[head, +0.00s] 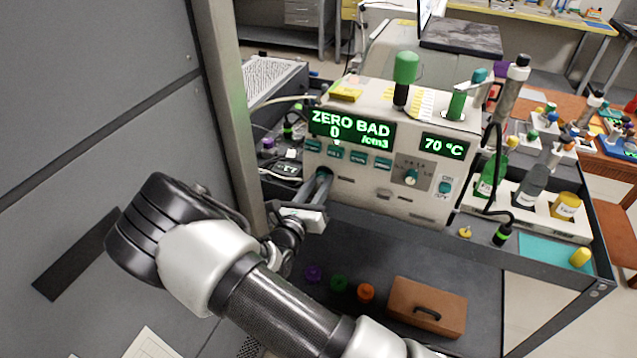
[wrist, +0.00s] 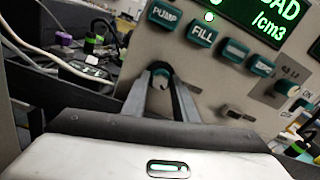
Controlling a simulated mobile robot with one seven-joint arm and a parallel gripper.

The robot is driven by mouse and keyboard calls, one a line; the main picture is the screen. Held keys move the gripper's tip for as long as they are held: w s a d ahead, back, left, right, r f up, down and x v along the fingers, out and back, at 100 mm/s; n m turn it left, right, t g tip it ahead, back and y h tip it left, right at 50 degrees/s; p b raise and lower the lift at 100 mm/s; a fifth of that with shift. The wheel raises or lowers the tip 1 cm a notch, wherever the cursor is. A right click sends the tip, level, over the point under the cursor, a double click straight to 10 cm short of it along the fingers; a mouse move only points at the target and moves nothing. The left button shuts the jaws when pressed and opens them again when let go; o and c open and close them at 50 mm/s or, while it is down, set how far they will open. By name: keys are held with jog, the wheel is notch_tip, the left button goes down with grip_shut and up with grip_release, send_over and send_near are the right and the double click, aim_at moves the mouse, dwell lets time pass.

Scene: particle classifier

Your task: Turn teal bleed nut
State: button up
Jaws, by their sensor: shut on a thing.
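The particle classifier (head: 375,185) is a beige box with green displays reading ZERO BAD, 0 /cm3 and 70 °C. The teal bleed nut (wrist: 160,72) is low on the left of its front panel, below the FILL button. Only a small part of the nut shows between the fingertips. My gripper (head: 321,182) reaches the panel from the left and is shut on the nut. In the wrist view both fingers (wrist: 161,82) converge on it, one on each side. The nut's turn angle cannot be told.
Teal buttons (head: 358,156) sit just above and right of my gripper. Cables and small fittings (head: 290,168) lie to the left. A grey cabinet (head: 95,95) and a post stand close on my left. An orange-brown case (head: 428,300) and coloured caps rest on the lower shelf.

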jog(key=m, duration=0.4)
jog(key=shift+f+m+b, duration=0.15)
jog(key=shift+m+b, duration=0.8)
jog(key=shift+m, duration=1.35)
jog(key=shift+s+a, duration=0.1)
jog(key=o, duration=1.1)
jog(key=shift+c, duration=0.2)
jog(key=v, duration=1.7)
jog(key=shift+s, duration=0.2)
jog(key=shift+r, duration=0.2)
